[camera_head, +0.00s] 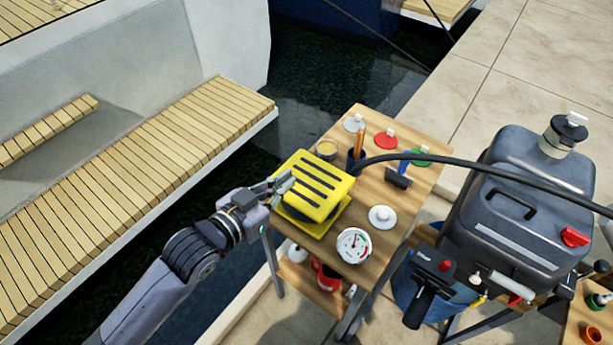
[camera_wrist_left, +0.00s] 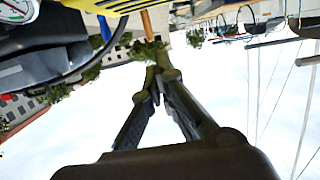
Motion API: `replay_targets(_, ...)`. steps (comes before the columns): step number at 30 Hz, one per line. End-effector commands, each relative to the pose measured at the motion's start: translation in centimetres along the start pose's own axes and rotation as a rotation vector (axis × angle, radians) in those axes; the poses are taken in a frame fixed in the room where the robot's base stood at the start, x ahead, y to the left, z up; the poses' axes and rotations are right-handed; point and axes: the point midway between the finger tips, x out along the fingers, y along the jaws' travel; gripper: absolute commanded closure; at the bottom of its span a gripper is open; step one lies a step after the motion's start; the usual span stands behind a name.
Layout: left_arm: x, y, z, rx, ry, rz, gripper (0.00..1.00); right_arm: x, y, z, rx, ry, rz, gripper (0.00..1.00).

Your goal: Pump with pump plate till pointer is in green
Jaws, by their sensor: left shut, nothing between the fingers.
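The pump plate (camera_head: 318,185) is a yellow slab with black stripes on top, above a yellow base (camera_head: 325,228) on the wooden cart. My left gripper (camera_head: 284,183) is shut and empty at the plate's left edge; I cannot tell whether it touches. In the left wrist view its fingertips (camera_wrist_left: 163,68) meet, with the yellow plate (camera_wrist_left: 112,5) at the top edge. The round white gauge (camera_head: 353,245) is at the cart's front, with red and green marks. It also shows in part in the left wrist view (camera_wrist_left: 14,12). Its pointer is too small to read. My right gripper is not in view.
A large grey tank (camera_head: 525,205) stands right. A slatted bench (camera_head: 130,190) is left.

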Motion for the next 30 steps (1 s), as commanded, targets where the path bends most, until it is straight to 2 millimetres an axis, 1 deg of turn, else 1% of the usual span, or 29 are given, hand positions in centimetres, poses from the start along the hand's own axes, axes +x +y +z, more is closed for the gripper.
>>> replay_targets(1,1.0,0.0,-0.3,-0.001,0.003,0.0,1.0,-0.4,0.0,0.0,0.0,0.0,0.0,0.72)
replay_targets(6,4.8,0.0,-0.4,-0.001,0.002,0.0,1.0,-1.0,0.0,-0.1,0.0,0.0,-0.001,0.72)
replay_targets(11,8.0,0.0,-0.3,0.001,0.001,0.0,1.0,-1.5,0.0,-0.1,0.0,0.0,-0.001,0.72)
replay_targets(12,8.0,0.0,0.9,0.0,-0.006,0.0,1.0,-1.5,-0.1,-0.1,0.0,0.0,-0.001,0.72)
replay_targets(15,8.2,0.0,2.3,0.0,-0.003,0.0,1.0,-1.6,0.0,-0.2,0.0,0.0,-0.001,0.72)
replay_targets(18,8.5,0.0,3.2,0.001,-0.002,0.0,1.0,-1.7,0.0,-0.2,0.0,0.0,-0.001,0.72)
replay_targets(22,8.6,0.1,3.8,0.002,0.0,0.001,1.0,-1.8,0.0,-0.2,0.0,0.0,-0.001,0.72)
replay_targets(30,8.6,0.0,3.9,0.001,0.001,0.0,1.0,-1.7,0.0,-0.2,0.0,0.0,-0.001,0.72)
